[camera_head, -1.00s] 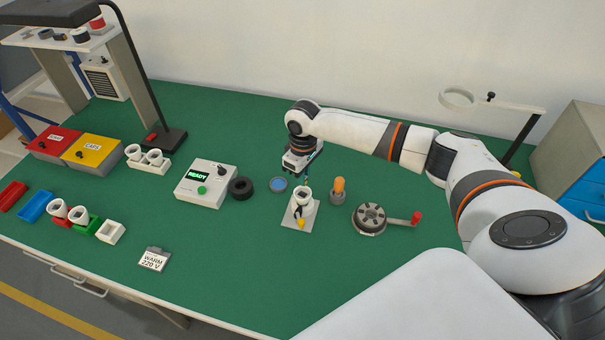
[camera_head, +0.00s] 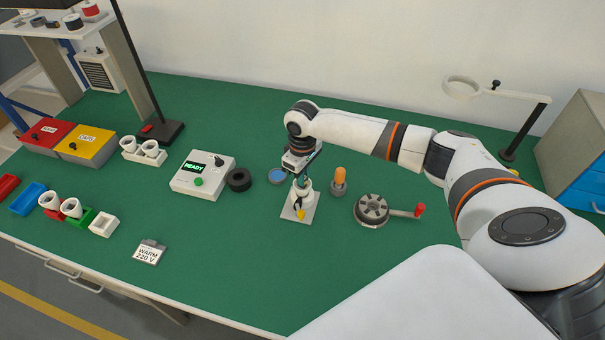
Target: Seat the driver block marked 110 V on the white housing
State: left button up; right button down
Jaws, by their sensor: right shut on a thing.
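The white housing (camera_head: 307,197) stands upright on a pale square plate (camera_head: 289,213) near the middle of the green bench. A small yellow and dark piece (camera_head: 300,213) shows at its front. My right gripper (camera_head: 303,179) comes down from above, with its fingertips right at the top of the housing. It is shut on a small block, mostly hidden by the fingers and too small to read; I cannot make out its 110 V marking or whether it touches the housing. My left gripper is not in view.
A control box reading READY (camera_head: 203,176), a black ring (camera_head: 239,180) and a blue-topped disc (camera_head: 277,176) lie left. An orange-topped peg (camera_head: 339,182) and a cranked reel (camera_head: 372,210) stand right. A WARM 220 V card (camera_head: 149,253) lies front left. The front middle is clear.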

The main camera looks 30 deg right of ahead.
jog(key=shift+f, duration=0.3)
jog(key=shift+s+f, duration=0.1)
jog(key=shift+f, duration=0.45)
dwell(1.1)
jog(key=shift+r+p, duration=0.3)
jog(key=shift+p, duration=0.75)
dwell(0.5)
jog(key=shift+f, duration=0.3)
dwell(0.6)
jog(key=shift+r+p, duration=0.3)
jog(key=shift+p, duration=0.6)
dwell(0.5)
jog(key=shift+f, duration=0.25)
dwell(1.0)
jog(key=shift+r+p, duration=0.2)
jog(key=shift+p, duration=0.45)
dwell(0.3)
